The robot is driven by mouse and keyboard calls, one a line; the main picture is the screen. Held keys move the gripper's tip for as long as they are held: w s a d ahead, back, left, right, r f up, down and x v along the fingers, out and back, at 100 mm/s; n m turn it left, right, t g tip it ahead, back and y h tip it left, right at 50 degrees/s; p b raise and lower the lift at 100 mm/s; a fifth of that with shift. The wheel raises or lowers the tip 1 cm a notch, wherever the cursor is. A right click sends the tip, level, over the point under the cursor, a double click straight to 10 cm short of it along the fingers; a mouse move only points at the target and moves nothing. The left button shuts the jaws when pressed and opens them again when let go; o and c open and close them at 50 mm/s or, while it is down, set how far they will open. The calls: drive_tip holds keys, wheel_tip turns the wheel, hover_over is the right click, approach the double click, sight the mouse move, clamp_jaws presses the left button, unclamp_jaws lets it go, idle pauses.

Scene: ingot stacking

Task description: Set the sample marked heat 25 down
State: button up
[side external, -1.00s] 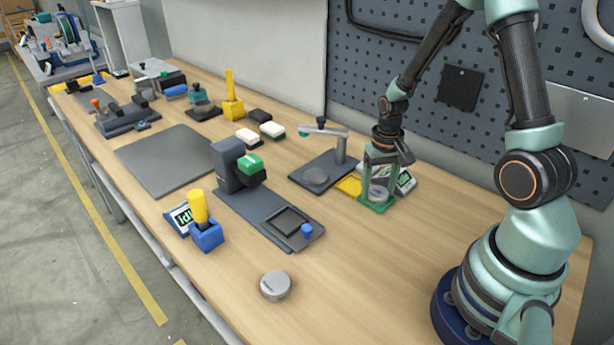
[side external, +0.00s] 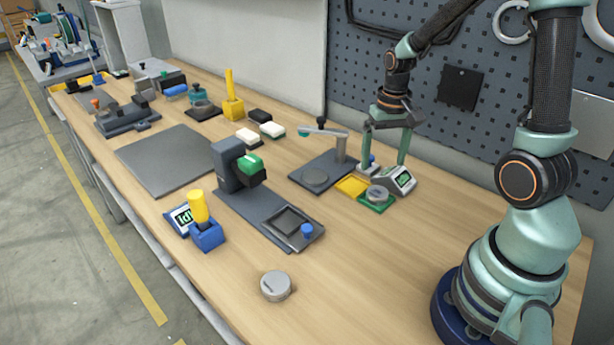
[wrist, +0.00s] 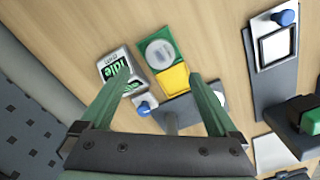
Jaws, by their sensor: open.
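A round grey metal sample (side external: 377,193) lies flat on the green tray (side external: 368,206). In the wrist view the sample (wrist: 160,54) sits within the green tray's (wrist: 143,47) rim. A second grey disc (side external: 275,286) lies on the bare bench at the front. I cannot read a heat number on either disc. My gripper (side external: 385,162) is open and empty, above and behind the green tray, clear of the sample. Its fingers (wrist: 163,82) spread wide in the wrist view.
A yellow tray (side external: 352,185) adjoins the green one. A small display reading "Idle" (wrist: 116,72) stands beside it. A dark stand with an arm (side external: 325,172) and a grey press-like fixture (side external: 262,205) stand to the left. The bench front right is clear.

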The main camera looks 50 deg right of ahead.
drive_tip(key=s+a+r+n+t, duration=0.3)
drive_tip(key=a+r+n+t, duration=0.2)
drive_tip(key=a+r, duration=0.8)
drive_tip(key=shift+a+r+n+t, duration=0.25)
drive_tip(key=shift+r+n+t, duration=0.05)
drive_tip(key=shift+r+n, duration=0.65)
idle(0.3)
